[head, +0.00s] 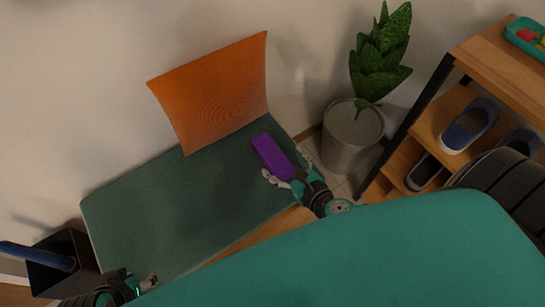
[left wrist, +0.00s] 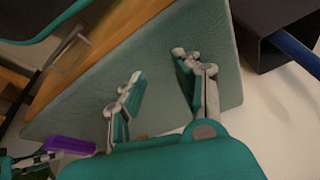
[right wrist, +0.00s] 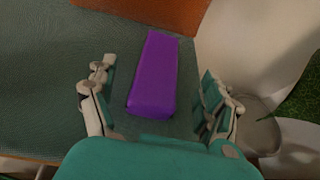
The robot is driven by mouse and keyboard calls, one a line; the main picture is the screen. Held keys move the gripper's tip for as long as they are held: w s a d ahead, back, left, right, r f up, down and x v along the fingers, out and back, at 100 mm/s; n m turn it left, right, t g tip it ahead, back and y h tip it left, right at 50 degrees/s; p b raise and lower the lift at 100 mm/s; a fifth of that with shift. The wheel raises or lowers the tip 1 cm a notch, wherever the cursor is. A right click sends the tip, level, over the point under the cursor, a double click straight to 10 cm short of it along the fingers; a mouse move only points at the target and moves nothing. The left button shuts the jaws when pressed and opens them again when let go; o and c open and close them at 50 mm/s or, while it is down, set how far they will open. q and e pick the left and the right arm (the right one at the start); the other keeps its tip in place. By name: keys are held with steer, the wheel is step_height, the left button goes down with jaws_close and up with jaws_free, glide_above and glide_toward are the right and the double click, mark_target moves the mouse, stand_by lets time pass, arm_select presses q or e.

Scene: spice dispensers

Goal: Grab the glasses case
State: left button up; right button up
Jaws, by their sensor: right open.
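The glasses case is a purple box (head: 272,156) lying on the right end of the green bench cushion (head: 190,205). In the right wrist view the purple case (right wrist: 154,78) lies between the spread fingers of my right gripper (right wrist: 158,98), nearer the left finger at its close end, with gaps on both sides. In the head view my right gripper (head: 283,178) is open at the case's near end. My left gripper (left wrist: 155,80) is open and empty over the cushion's left part. The left wrist view also shows the case (left wrist: 70,145) at lower left.
An orange pillow (head: 218,90) leans on the wall behind the case. A grey plant pot (head: 350,140) stands right of the bench. A wooden rack (head: 440,120) with several shoes is further right. A dark bin (head: 62,275) stands at lower left.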

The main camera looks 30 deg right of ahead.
mark_target(274, 155)
arm_select(q)
steer(key=shift+w, duration=0.25)
arm_select(e)
steer(key=shift+w+f, duration=0.15)
steer(key=shift+w, duration=0.2)
arm_select(q)
steer(key=w+t, duration=0.1)
steer(key=w, duration=0.1)
steer(key=w+d+r+t+b, duration=0.1)
steer(key=w, duration=0.1)
steer(key=w+d+r+t+h, duration=0.1)
steer(key=w+t, duration=0.1)
steer(key=w, duration=0.1)
steer(key=shift+d+r+b, duration=0.2)
steer(key=shift+b, duration=0.15)
arm_select(e)
steer(key=x, duration=0.4)
steer(key=shift+f, duration=0.15)
steer(key=shift+w+f, duration=0.15)
steer(key=shift+w, duration=0.2)
arm_select(q)
steer(key=shift+w+d+r+t, duration=0.15)
steer(key=shift+w+r+t, duration=0.25)
steer(key=shift+w, duration=0.05)
arm_select(e)
steer(key=c, duration=1.3)
arm_select(q)
steer(key=shift+s, duration=0.1)
arm_select(e)
steer(key=shift+r, duration=0.2)
